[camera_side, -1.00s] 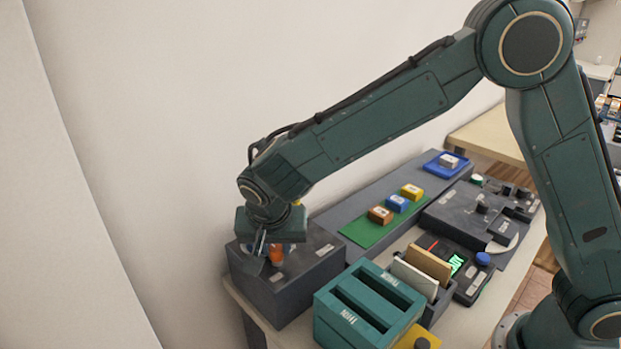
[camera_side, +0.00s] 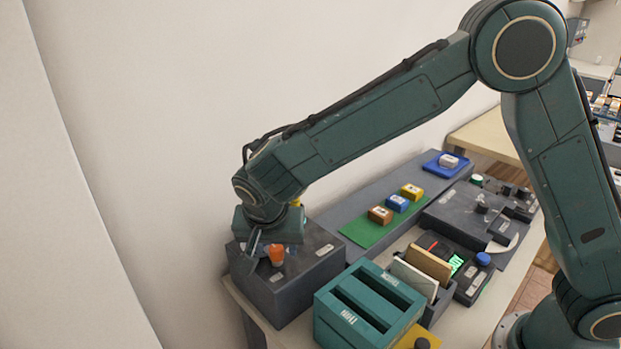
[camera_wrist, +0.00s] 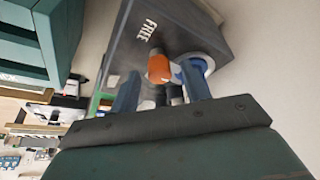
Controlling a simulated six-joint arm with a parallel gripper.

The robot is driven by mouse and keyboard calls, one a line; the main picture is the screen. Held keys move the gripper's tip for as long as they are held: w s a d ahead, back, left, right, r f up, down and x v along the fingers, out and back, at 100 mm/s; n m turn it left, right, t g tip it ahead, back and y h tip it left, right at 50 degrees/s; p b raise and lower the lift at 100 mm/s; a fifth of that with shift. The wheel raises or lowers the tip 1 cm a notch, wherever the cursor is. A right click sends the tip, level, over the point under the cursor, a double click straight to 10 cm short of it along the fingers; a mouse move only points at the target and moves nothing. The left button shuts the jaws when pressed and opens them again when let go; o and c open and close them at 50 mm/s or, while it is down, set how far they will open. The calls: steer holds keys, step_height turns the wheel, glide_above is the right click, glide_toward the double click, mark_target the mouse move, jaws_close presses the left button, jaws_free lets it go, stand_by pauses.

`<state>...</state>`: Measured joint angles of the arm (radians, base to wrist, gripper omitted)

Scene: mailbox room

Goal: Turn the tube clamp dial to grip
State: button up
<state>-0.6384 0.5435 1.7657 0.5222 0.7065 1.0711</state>
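The grey clamp box (camera_side: 318,262) stands at the bench's left end in the side view. It also shows in the wrist view (camera_wrist: 178,28), with the word "FREE" (camera_wrist: 145,30) on its top. Contact cannot be told. No "grip" label is visible.
A teal slotted box (camera_side: 365,312) stands in front right of the clamp box. Behind it are a card holder (camera_side: 440,303) and a green mat (camera_side: 362,233) with small coloured blocks. A wall rises close behind and left.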

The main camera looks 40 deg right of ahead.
steer(key=shift+r, duration=0.1)
steer(key=v, duration=1.3)
steer(key=shift+r, duration=0.35)
steer(key=shift+s, duration=0.1)
steer(key=s+d+r+n+y, duration=0.1)
steer(key=s+d+r+n, duration=0.2)
steer(key=d, duration=0.6)
steer(key=s+d+r+n+y, duration=0.1)
steer(key=s+d+r, duration=0.2)
steer(key=s+d, duration=0.35)
steer(key=s+d+f+n+t, duration=0.1)
steer(key=s+d+n, duration=0.1)
steer(key=s, duration=0.4)
steer(key=s+d+f+n+t+y, duration=0.1)
steer(key=s+d+f+n, duration=0.1)
steer(key=s+d, duration=0.3)
steer(key=shift+s+d+f+n, duration=0.2)
steer(key=shift+s+d+n, duration=0.3)
steer(key=shift+s, duration=0.55)
